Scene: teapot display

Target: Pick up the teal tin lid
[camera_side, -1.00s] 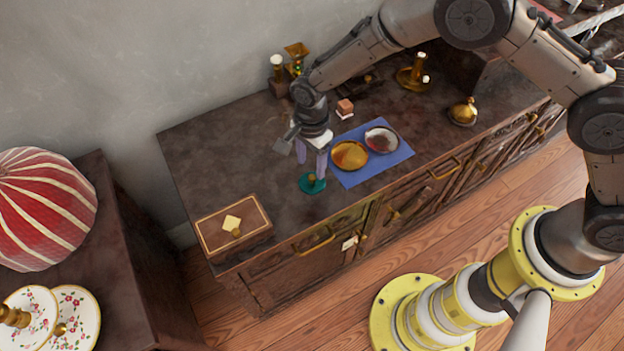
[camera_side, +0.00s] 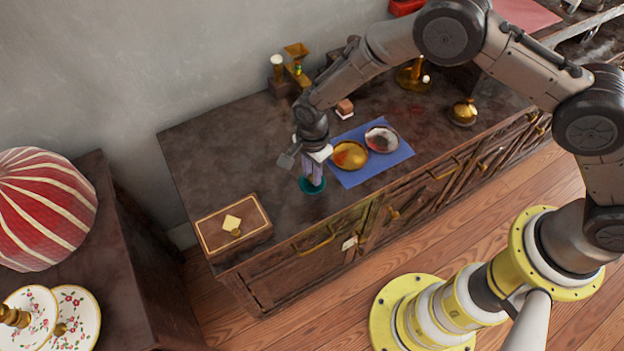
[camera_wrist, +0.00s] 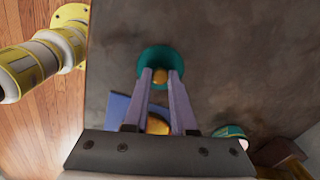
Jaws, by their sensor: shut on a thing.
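The teal tin lid (camera_side: 313,187) lies near the front edge of the dark cabinet top, left of the blue mat. It is round, with a small gold knob that shows in the wrist view (camera_wrist: 160,76). My gripper (camera_side: 314,179) points down over the lid, and its fingertips (camera_wrist: 160,74) are shut on the knob. The lid looks flat; I cannot tell whether it is clear of the surface. In the wrist view a teal and white thing (camera_wrist: 232,134), perhaps the tin, stands at lower right. My arm seems to hide it in the side view.
A blue mat (camera_side: 372,176) right of the lid bears a gold dish (camera_side: 348,156) and a pale dish (camera_side: 382,139). A brown box (camera_side: 212,235) stands at the cabinet's left end. Brass pieces (camera_side: 296,60) stand at the back. The surface left of the lid is bare.

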